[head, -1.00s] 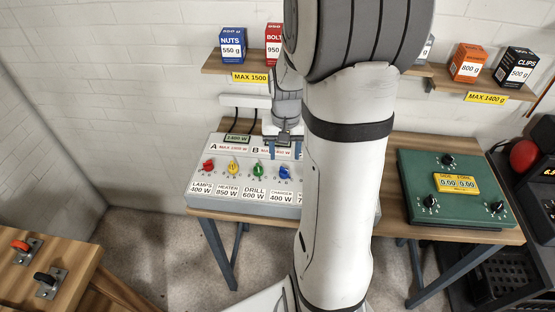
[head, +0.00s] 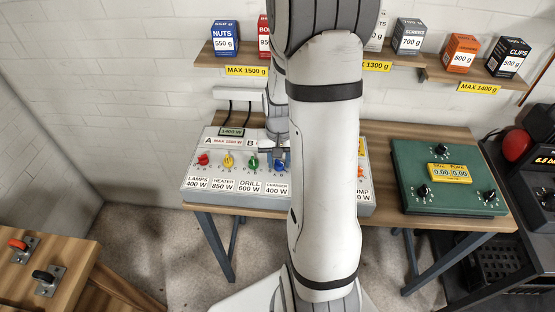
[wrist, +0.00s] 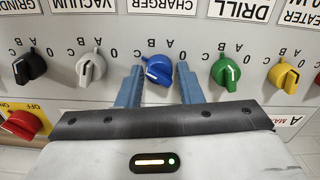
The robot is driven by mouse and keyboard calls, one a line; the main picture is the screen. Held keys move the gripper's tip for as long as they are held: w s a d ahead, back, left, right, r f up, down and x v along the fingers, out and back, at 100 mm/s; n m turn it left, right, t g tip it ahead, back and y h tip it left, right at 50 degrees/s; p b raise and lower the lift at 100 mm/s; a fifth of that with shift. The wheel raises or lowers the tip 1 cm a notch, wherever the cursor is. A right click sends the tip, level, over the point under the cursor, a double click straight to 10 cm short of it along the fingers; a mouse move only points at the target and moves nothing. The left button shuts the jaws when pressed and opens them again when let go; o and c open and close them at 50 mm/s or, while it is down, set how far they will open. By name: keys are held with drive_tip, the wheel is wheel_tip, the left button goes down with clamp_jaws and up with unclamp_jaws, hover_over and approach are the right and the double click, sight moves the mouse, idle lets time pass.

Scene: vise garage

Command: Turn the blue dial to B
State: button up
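The blue dial (wrist: 158,70), labelled CHARGER, is on the sloped front of a grey switch panel (wrist: 60,55). In the wrist view, which shows the panel upside down, the marks B, A and 0 lie around the dial. I cannot tell for sure which mark it points at. My gripper (wrist: 160,72) is open, with one blue-grey finger on each side of the dial. Small gaps seem to remain between fingers and dial; contact is not clear. In the head view the blue dial (head: 280,165) is partly hidden by my gripper and arm.
Green (wrist: 225,72) and white (wrist: 91,68) dials flank the blue one closely. Yellow (wrist: 284,75) and black (wrist: 30,66) dials and a red switch (wrist: 22,124) lie further out. A green box (head: 450,178) stands right on the bench. Shelves with boxes hang above.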

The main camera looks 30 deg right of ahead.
drive_tip(key=c, duration=0.6)
drive_tip(key=shift+m, duration=0.3)
drive_tip(key=m+b, duration=0.2)
drive_tip(key=m, duration=0.1)
drive_tip(key=shift+m+b, duration=0.5)
drive_tip(key=shift+m, duration=1.5)
drive_tip(key=shift+r, duration=0.1)
drive_tip(key=o, duration=1)
